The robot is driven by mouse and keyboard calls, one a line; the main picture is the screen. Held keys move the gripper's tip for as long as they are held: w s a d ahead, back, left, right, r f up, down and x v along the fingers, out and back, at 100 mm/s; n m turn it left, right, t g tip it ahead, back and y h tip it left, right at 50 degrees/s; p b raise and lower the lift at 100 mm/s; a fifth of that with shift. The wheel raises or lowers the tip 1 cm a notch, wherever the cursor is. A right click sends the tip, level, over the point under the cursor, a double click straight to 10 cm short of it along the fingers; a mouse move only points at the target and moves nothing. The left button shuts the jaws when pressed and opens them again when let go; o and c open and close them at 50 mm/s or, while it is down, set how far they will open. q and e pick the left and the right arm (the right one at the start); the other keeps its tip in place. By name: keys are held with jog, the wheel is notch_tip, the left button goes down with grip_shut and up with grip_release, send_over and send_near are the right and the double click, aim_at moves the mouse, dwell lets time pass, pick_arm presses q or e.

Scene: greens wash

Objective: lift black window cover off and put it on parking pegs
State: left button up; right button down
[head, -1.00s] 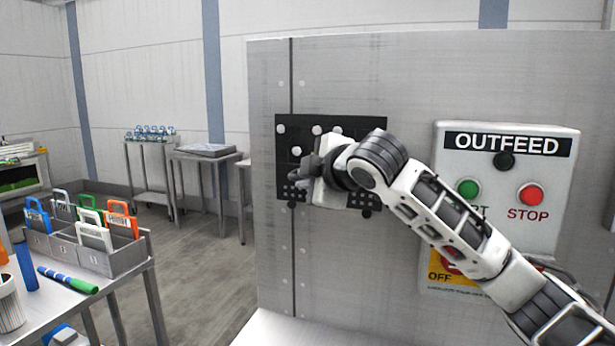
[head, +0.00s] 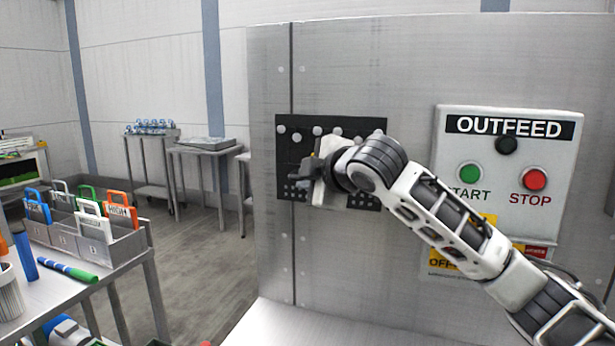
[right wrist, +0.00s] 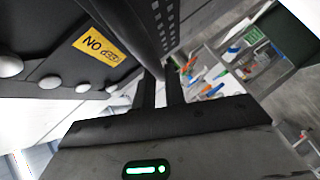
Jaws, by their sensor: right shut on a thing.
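The black window cover (head: 285,165) is a dark plate with round pale knobs along its top and small perforations low down. It lies close against the grey metal panel (head: 420,60); whether it touches is unclear. My right gripper (head: 318,176) is in front of its lower middle and hides part of it. In the right wrist view its fingers (right wrist: 161,92) are shut on a dark bar of the cover, which bears a yellow "NO" label (right wrist: 96,44). Which pegs are behind the plate is hidden. My left gripper is not in view.
A control box (head: 508,165) marked OUTFEED, with green and red buttons, is on the panel's right, behind my right arm. A table with a grey bin (head: 95,240) of tags stands at left. Carts (head: 205,145) stand at the back. The floor between is clear.

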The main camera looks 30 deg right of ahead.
jog(key=shift+f, duration=0.15)
jog(key=shift+f+b, duration=0.45)
jog(key=shift+f, duration=0.25)
dwell(0.3)
jog(key=c, duration=1.4)
grip_release()
jog(key=b+v, duration=0.2)
jog(key=v, duration=1.4)
